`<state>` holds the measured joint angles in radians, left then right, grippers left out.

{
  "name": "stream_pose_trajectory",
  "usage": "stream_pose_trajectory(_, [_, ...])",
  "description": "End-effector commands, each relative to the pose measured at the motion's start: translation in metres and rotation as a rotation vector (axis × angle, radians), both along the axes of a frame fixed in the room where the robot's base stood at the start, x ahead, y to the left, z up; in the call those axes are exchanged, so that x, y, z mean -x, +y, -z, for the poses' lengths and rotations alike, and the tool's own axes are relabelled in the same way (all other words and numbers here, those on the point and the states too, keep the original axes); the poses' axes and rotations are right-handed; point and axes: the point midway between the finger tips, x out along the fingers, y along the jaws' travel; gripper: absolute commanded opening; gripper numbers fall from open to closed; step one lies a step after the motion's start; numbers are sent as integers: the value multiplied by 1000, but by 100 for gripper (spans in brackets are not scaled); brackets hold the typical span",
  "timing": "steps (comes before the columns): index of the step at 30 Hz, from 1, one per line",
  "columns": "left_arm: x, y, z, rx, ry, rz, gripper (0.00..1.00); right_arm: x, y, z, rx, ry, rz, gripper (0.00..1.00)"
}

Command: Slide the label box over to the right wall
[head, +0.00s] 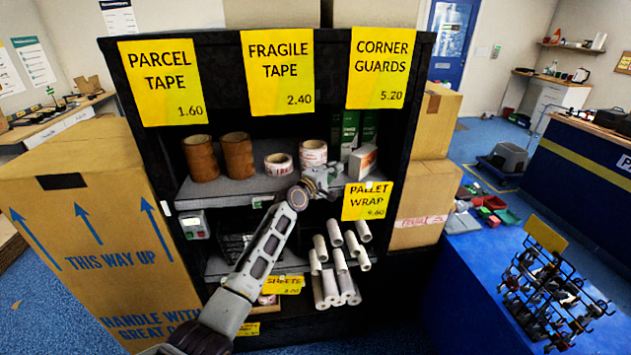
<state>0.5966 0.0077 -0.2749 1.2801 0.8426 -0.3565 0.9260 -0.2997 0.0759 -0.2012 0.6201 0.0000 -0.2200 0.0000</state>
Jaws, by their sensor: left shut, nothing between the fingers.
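A small white box with a reddish side (363,161), which looks like the label box, sits on the upper shelf (232,190) near its right end. A narrow gap seems to lie between it and the shelf unit's right wall (399,128). My left gripper (326,177) is shut and empty at the shelf's front, just left of the box. I cannot tell whether it touches the box. The left arm rises from below and hides part of the shelf edge. My right gripper is not in view.
White tape rolls (313,153) and brown tape rolls (237,155) stand left of the box. Green cartons (350,130) stand behind it. A yellow pallet wrap sign (366,201) hangs below the box.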

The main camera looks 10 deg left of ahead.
Motion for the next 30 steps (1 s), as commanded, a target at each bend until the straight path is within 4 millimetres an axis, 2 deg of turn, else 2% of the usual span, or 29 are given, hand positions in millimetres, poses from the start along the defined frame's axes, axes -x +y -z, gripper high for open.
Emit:
stream_pose_trajectory(13, [19,10,0,1,0,-1,0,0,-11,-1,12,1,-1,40])
stream_pose_trajectory(30, [61,33,1,-1,0,0,0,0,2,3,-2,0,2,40])
